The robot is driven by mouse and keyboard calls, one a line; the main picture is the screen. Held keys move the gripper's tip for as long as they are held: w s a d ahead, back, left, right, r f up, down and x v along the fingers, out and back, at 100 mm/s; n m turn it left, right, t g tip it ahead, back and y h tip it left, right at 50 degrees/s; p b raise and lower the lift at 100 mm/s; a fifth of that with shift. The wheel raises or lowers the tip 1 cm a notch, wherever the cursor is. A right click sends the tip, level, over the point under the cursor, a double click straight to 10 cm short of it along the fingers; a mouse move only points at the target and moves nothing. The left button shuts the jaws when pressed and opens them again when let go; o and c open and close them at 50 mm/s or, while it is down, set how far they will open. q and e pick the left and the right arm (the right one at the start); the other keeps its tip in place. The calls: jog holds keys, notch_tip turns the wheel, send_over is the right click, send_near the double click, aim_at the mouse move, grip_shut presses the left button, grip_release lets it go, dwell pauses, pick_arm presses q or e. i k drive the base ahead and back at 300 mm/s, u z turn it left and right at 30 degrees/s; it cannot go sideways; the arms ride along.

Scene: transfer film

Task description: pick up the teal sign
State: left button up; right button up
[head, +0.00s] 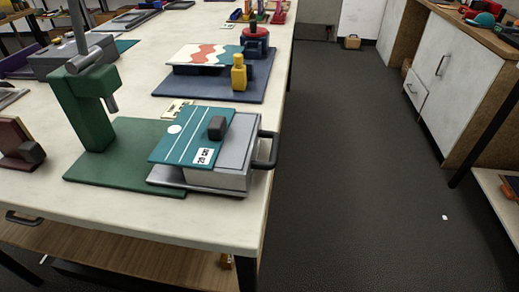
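The teal sign (184,144) is a flat teal panel with white lines, a white round spot and a small white label with dark print. It lies over a grey box-like device (236,150) near the right edge of the white table (228,222), and its left part reaches past the device. A dark grey block (217,127) sits on the sign's upper right part. Neither of my grippers is in view.
A green press (88,112) on a green base stands just left of the sign. The grey device has a dark handle (266,150) at the table edge. Behind is a blue mat (213,88) with a yellow bottle (239,73). The dark floor (350,180) at right is mostly clear.

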aim_at(195, 138)
jog(key=k, duration=0.5)
jog(key=z, duration=2.4)
jog(key=k, duration=1)
jog(key=u, duration=1.7)
jog(key=i, duration=0.5)
